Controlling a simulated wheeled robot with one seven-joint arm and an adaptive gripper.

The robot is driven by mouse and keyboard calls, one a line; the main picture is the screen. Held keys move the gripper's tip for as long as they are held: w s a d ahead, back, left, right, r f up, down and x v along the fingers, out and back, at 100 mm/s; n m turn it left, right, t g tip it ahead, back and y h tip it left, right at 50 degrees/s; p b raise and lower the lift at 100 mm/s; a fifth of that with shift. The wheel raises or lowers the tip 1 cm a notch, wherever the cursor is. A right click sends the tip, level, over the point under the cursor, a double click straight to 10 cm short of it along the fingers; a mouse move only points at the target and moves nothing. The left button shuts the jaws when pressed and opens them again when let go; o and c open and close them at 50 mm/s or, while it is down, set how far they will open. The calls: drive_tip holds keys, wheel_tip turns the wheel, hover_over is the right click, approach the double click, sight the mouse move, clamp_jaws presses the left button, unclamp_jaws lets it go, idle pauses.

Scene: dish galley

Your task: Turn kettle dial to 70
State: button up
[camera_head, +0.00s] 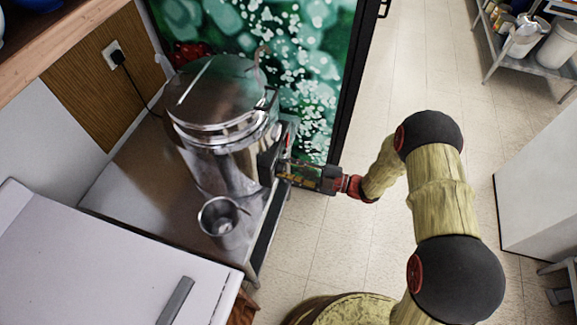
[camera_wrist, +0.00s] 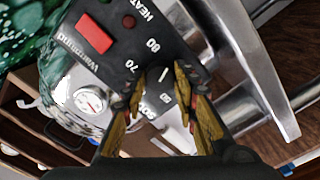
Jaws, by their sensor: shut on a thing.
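The kettle is a large shiny steel urn (camera_head: 218,125) with a lid, standing on a steel counter. Its black control panel (camera_wrist: 115,25) fills the top of the wrist view, with printed numbers including 70 and 80 and the word HEAT. The dial (camera_wrist: 163,76) is dark with a short white line, and lies between my fingers. I cannot tell exactly which number the line marks. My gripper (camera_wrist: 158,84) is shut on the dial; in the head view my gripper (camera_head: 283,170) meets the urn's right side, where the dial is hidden.
A red switch (camera_wrist: 94,33) sits on the panel near the dial. A small metal cup (camera_head: 222,219) stands in front of the urn. A white worktop (camera_head: 90,265) is at the lower left, and a green patterned panel (camera_head: 310,60) stands behind.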

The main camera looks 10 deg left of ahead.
drive_tip(key=m+p, duration=1)
drive_tip(key=m, duration=1.7)
drive_tip(key=shift+f+m+p, duration=0.1)
drive_tip(key=shift+m+p, duration=0.2)
drive_tip(key=shift+m, duration=0.1)
drive_tip(key=o, duration=1.1)
drive_tip(key=shift+o, duration=0.5)
drive_tip(key=shift+d, duration=0.1)
drive_tip(key=d, duration=1.1)
drive_tip(key=shift+s+d, duration=0.4)
drive_tip(key=shift+s, duration=0.05)
